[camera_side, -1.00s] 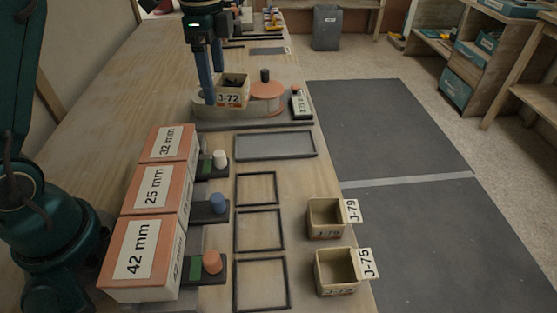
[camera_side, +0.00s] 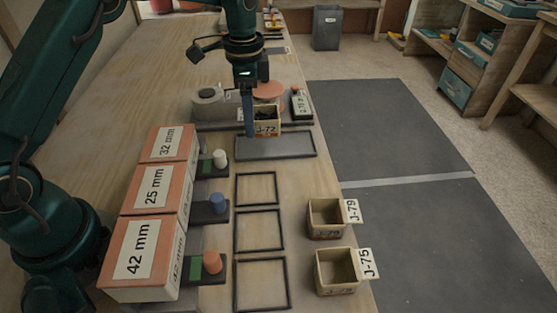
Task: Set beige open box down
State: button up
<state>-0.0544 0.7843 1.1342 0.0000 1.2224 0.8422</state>
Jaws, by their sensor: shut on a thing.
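The beige open box labelled J-72 (camera_side: 267,128) is upright with dark contents inside. My gripper (camera_side: 248,118) points down at its left side and is shut on it; only one blue finger shows clearly. The box is over the far edge of a dark-framed grey tray (camera_side: 285,147); I cannot tell whether it touches anything below. Two other beige open boxes, J-79 (camera_side: 325,232) and J-75 (camera_side: 337,290), stand empty at the table's right edge.
Orange boxes marked 32 mm (camera_side: 167,143), 25 mm (camera_side: 153,188) and 42 mm (camera_side: 139,250) stand at left. Empty dark frames (camera_side: 257,203) lie in the middle. A grey roll (camera_side: 207,98), an orange disc (camera_side: 268,90) and a 2.75 m device (camera_side: 300,105) are behind.

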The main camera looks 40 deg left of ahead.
jog(key=shift+d+f, duration=0.15)
jog(key=shift+f, duration=1.95)
jog(key=shift+f, duration=0.1)
jog(key=o, duration=1.5)
jog(key=shift+c, duration=0.2)
